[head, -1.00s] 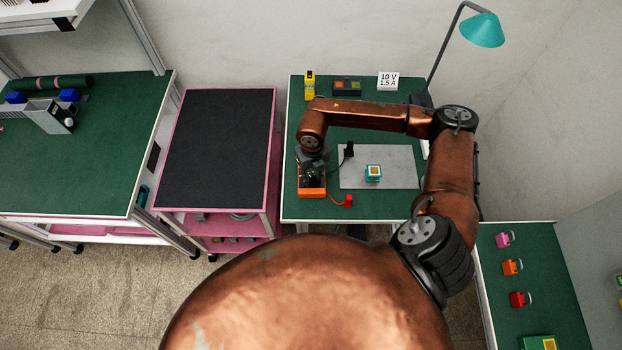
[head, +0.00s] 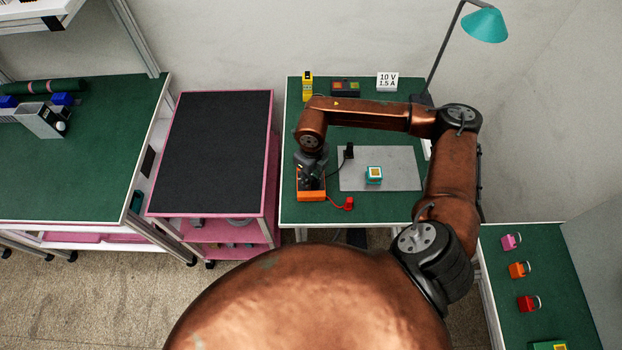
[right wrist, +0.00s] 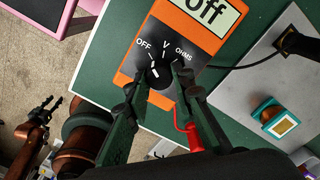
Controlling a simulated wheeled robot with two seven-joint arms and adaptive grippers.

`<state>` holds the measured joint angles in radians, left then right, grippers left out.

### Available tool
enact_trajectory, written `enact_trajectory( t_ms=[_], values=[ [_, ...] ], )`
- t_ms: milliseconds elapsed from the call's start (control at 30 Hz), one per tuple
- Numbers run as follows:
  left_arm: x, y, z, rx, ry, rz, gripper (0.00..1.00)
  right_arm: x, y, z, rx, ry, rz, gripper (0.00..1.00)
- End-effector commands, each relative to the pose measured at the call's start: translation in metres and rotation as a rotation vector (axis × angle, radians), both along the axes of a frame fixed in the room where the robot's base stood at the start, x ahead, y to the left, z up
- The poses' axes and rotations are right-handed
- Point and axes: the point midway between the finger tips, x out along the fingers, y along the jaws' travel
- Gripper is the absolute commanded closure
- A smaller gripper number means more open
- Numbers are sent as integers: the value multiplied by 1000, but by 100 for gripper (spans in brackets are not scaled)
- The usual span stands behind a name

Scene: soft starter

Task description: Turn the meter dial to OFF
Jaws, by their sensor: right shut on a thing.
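The orange meter (head: 311,197) lies on the green bench top, mostly under my right gripper (head: 311,180) in the head view. The right wrist view shows the meter's face (right wrist: 190,35) with marks OFF, V and OHMS and a display (right wrist: 210,12) reading "Off". My right gripper (right wrist: 155,88) is shut on the black dial (right wrist: 158,74), a finger on each side. A white line by the dial points toward the OFF mark, though the fingers partly cover the dial. My left gripper (right wrist: 48,105) is small at the left of the right wrist view; its opening is unclear.
A grey mat (head: 400,170) beside the meter bears a teal block (head: 374,175) and a black probe (head: 349,152). A red lead (head: 347,203) lies in front. A yellow item (head: 307,86) and a sign (head: 387,81) stand behind. A pink cart (head: 215,150) is left.

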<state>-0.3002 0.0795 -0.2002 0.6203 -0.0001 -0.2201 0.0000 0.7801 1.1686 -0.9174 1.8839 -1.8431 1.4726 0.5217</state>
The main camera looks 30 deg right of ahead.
Motion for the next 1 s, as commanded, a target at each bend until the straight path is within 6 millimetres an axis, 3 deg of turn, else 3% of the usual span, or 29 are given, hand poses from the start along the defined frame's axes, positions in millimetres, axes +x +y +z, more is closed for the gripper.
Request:
enact_trajectory(
  t_ms=[167,200,467,767,1000],
  values=[
    [0,0,0,0,0,0,64,1,1,1,2,-2,0,100],
    [0,0,0,0,0,0,64,1,1,1,2,-2,0,77],
    [0,0,0,0,0,0,64,0,0,0,0,-1,-1,60],
    [-2,4,0,4,1,0,64,0,0,2,0,-1,-1,60],
    [-1,2,0,2,1,0,64,2,0,36,-1,-4,-1,60]
  ],
)
